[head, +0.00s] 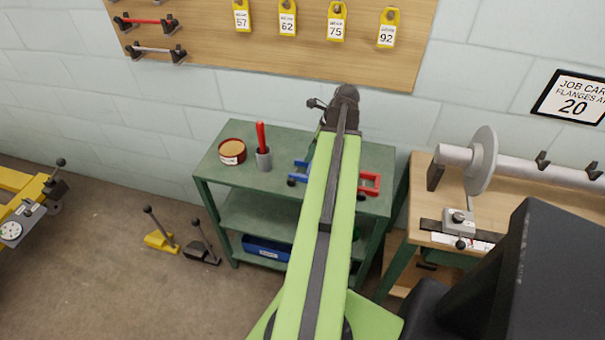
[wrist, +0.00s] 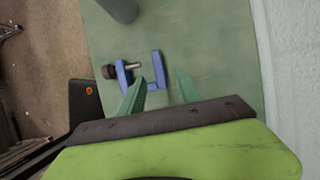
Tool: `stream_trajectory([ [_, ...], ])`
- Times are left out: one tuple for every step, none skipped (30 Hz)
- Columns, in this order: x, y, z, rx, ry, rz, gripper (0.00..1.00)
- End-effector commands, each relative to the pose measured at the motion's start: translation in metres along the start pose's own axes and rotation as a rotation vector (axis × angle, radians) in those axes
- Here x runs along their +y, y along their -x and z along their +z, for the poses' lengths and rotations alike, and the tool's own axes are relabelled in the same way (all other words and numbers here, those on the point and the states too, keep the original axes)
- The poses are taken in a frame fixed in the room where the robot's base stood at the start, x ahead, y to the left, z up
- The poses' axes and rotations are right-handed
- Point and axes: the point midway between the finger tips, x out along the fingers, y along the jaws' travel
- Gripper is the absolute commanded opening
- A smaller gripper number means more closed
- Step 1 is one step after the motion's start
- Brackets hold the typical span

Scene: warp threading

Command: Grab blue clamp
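The blue clamp (head: 298,178) lies on the green cart's top, partly hidden behind my arm in the head view. In the wrist view the blue clamp (wrist: 158,70) shows its two blue arms, a metal screw and a dark knob at the left. My gripper (wrist: 160,78) is open, its two green fingers apart and pointing at the clamp. The clamp's right arm lies in line with the gap; the left arm is near the left fingertip. I cannot tell if they touch. In the head view my arm hides the fingers.
A red clamp (head: 370,184) lies right of my arm on the cart (head: 225,185). A round tin (head: 232,152) and a grey cup (head: 263,158) with red handles stand at the left. A wall is behind; a wooden bench (head: 424,190) stands at the right.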

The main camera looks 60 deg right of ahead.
Motion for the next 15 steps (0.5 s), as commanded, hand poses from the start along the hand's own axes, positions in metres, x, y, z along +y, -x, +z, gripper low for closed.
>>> stream_trajectory([
  [0.000,-0.013,-0.002,0.000,0.002,0.000,0.40],
  [0.000,-0.019,-0.001,0.000,0.002,0.001,0.40],
  [0.001,-0.027,-0.001,0.000,0.003,0.001,0.40],
  [0.001,-0.033,0.000,0.000,0.003,0.001,0.40],
  [0.001,-0.038,-0.001,0.000,0.002,0.000,0.40],
  [0.001,-0.044,-0.001,0.000,0.002,0.000,0.40],
  [0.001,-0.047,0.000,0.000,0.001,0.000,0.40],
  [0.001,-0.048,0.000,0.000,0.001,0.000,0.40],
  [0.001,-0.049,0.001,0.000,0.001,0.000,0.40],
  [0.001,-0.048,0.002,0.000,0.001,0.000,0.40],
  [0.001,-0.047,0.002,0.000,0.001,0.000,0.40],
  [0.001,-0.046,0.003,0.000,0.001,0.000,0.40],
  [0.001,-0.045,0.003,0.000,0.001,0.000,0.40],
  [0.001,-0.045,0.003,0.000,0.001,0.000,0.40],
  [0.001,-0.045,0.003,0.000,0.001,0.000,0.37],
])
